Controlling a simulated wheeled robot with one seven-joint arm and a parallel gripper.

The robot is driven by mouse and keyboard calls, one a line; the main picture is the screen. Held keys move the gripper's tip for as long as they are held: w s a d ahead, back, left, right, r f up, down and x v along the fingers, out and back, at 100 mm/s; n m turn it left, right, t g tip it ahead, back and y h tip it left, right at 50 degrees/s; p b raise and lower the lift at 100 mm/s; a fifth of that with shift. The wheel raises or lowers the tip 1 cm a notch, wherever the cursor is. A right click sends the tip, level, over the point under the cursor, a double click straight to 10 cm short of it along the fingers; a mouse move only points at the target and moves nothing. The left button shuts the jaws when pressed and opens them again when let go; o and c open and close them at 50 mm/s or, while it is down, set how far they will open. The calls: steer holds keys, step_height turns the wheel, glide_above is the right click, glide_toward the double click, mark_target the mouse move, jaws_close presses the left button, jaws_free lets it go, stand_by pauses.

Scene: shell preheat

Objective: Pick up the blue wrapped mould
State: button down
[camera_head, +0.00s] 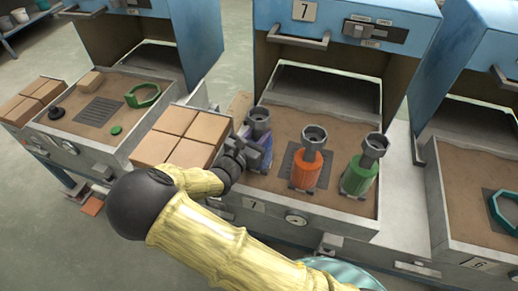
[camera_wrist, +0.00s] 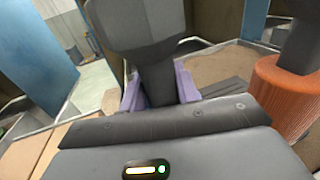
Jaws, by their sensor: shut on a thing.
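The blue wrapped mould (camera_head: 266,153) has a dark grey cup and neck on top and a purple-blue body. It stands upright at the left side of the sand tray under the number 7 cabinet. My gripper (camera_head: 248,152) is shut on it from the left and hides part of its body. In the wrist view, the mould's cup and neck rise just beyond my gripper, with purple-blue body (camera_wrist: 186,86) on both sides of the neck. I cannot tell whether its base touches the tray.
An orange wrapped mould (camera_head: 306,166) stands close to the right, with a green one (camera_head: 361,173) beyond it. Tan blocks (camera_head: 172,150) sit left of my gripper. The tray's raised metal rim (camera_head: 377,185) and the blue cabinet (camera_head: 340,22) bound the space.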

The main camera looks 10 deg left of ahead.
mark_target(259, 109)
stand_by(0.3)
step_height(259, 109, up, 10)
steer(key=shift+r+p, duration=0.1)
steer(key=shift+p, duration=0.45)
stand_by(0.5)
